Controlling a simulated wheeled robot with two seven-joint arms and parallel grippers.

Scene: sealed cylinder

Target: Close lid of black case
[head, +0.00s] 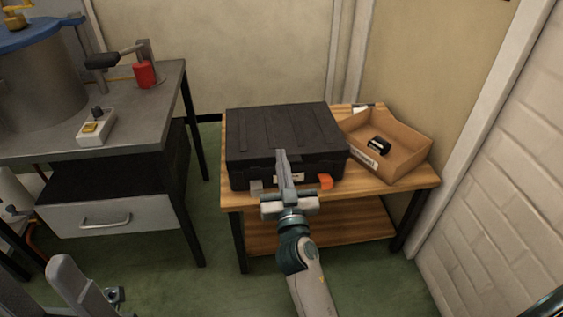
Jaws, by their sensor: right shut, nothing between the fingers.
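The black case (245,135) lies on the wooden table, and its ribbed lid looks down over the base. I cannot tell whether the lid sits fully flush.
The wooden table (355,200) has a lower shelf. An open cardboard box (408,157) with a small black item (379,146) stands close to the case's right. A grey workbench (150,105) stands left, across a floor gap. A white brick wall (500,180) bounds the right.

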